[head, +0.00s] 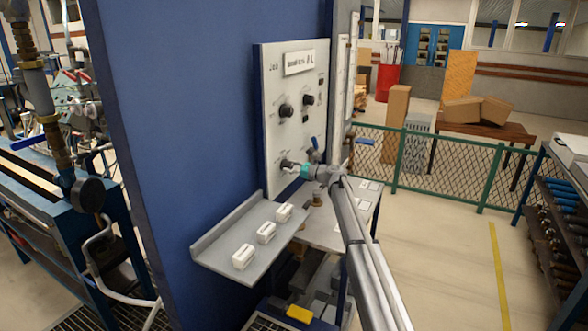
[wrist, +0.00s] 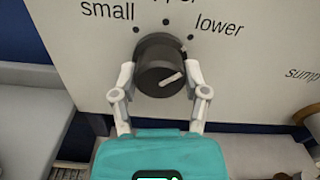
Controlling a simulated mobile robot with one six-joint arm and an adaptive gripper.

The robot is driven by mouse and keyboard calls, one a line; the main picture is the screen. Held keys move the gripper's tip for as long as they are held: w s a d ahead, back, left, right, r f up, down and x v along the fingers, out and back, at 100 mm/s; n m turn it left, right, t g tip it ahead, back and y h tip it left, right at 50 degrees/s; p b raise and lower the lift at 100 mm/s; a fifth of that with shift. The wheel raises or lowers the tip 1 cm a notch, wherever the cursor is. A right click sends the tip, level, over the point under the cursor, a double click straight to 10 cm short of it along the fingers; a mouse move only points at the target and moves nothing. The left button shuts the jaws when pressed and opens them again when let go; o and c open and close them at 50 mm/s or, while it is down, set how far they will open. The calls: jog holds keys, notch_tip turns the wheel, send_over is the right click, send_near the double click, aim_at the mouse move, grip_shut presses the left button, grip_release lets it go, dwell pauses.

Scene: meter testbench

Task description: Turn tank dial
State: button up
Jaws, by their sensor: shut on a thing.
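The tank dial (wrist: 160,58) is a round black knob on a white panel, with "small" and "lower" printed around it and another word cut off at the top. Its white mark runs across the lower right of its face, pointing right and slightly up. My gripper (wrist: 161,78) is shut on the dial, with one finger on its left side and one on its right. In the head view my gripper (head: 290,165) is at the lowest knob of the panel (head: 268,140) and partly hides it.
Other black knobs (head: 286,110) sit higher on the panel. A grey shelf (head: 222,240) with white blocks (head: 266,233) juts out below left. A blue-handled valve (head: 315,146) is close to my gripper's right. The word "sump" (wrist: 302,76) is printed at right in the wrist view.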

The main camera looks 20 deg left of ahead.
jog(key=shift+d+f, duration=0.15)
jog(key=shift+d, duration=0.35)
jog(key=shift+a, duration=0.45)
jog(key=shift+a+n, duration=0.15)
jog(key=shift+n, duration=0.55)
jog(key=n, duration=0.4)
jog(key=shift+r, duration=0.2)
jog(key=n, duration=0.3)
jog(key=shift+n, duration=0.3)
jog(key=n, duration=0.4)
jog(key=shift+n, duration=2.5)
